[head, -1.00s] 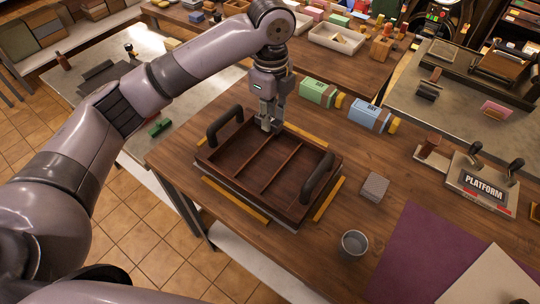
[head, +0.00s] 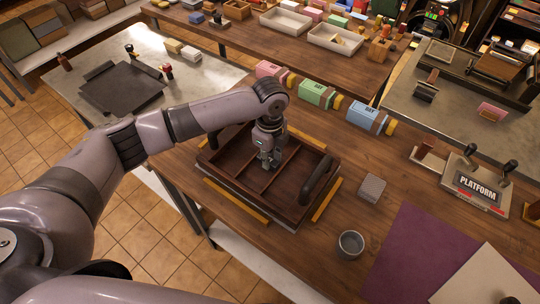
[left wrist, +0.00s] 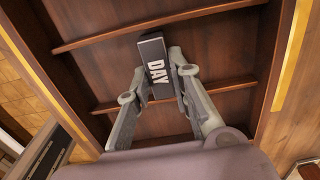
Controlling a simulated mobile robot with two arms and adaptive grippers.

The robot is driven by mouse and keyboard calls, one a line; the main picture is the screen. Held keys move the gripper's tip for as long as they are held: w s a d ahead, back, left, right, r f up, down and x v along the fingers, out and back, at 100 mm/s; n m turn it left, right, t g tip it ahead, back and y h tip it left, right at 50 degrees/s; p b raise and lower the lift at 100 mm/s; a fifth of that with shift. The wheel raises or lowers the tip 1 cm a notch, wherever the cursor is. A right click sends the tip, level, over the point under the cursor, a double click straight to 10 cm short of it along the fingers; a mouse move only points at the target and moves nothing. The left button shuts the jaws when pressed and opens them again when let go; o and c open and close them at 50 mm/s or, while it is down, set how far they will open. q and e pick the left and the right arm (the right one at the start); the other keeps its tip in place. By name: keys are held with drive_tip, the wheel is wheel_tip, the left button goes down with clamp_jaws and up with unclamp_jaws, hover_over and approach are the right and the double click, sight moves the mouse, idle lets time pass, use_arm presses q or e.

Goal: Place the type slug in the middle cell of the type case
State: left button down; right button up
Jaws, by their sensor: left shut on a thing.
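The type case (head: 206,178) is a dark brown wooden tray on the table, with two dividers making three cells and a black handle at each end. My left gripper (head: 267,163) points down at the case, around its middle cell. In the head view the gripper hides the slug. My right gripper is not in view.
Yellow strips (head: 236,206) edge the case. Right of it are a small grey block (head: 371,188), a metal cup (head: 350,243) and a purple sheet (head: 405,255). Pink, green (head: 316,95) and blue (head: 366,115) labelled boxes stand behind. A PLATFORM stand (head: 476,188) is farther right.

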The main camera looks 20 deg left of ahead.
use_arm(q)
drive_tip(key=shift+f, duration=0.1)
drive_tip(key=c, duration=1.8)
unclamp_jaws()
drive_tip(key=o, duration=0.4)
drive_tip(key=shift+c, duration=0.2)
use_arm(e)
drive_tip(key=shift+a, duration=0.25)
use_arm(q)
wheel_tip(320, 180, up, 12)
drive_tip(key=b, duration=0.2)
drive_tip(key=shift+r+b, duration=0.2)
drive_tip(key=shift+b, duration=0.15)
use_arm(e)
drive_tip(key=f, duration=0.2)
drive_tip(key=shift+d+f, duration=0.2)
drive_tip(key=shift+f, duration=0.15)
